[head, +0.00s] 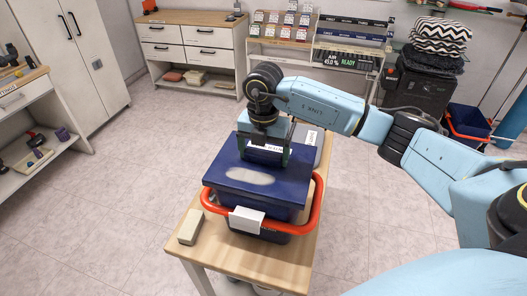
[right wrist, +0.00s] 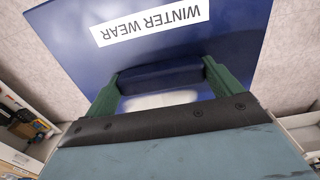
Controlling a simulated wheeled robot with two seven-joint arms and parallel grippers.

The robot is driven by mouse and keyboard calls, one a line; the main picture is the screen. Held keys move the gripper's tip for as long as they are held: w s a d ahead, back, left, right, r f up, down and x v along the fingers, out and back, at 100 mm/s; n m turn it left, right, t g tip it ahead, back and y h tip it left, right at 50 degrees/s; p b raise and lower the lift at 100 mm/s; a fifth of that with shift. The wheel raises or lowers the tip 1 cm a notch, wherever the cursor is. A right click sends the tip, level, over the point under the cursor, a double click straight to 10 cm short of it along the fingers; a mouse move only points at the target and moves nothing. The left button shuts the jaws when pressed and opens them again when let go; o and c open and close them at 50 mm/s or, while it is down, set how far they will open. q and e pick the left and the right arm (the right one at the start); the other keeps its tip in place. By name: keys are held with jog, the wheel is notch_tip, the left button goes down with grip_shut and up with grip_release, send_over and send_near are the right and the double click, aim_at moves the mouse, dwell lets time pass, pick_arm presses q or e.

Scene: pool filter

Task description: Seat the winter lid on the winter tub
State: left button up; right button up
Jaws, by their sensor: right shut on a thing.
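The winter lid (head: 285,195) is a dark blue slab with a pale oval patch on top. In the right wrist view the lid (right wrist: 235,45) carries a white "WINTER WEAR" label. The winter tub (head: 262,235) is dark, with an orange-red band around it and a white plate in front, and stands on a wooden table. The lid is over the tub; I cannot tell whether they touch all round. My right gripper (head: 264,153) is shut on the lid's raised handle, its green fingers (right wrist: 160,84) at the handle's two ends. My left gripper is not in view.
A beige block (head: 190,227) lies on the table (head: 292,275) left of the tub. A grey box (head: 309,137) stands behind the lid. Shelves and drawers line the back wall. The floor left of the table is clear.

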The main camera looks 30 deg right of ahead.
jog(key=shift+f+b, duration=0.5)
jog(key=shift+f, duration=0.3)
dwell(0.4)
jog(key=o, duration=0.9)
notch_tip(320, 180, up, 13)
jog(key=shift+r+b, duration=0.2)
jog(key=shift+b, duration=0.1)
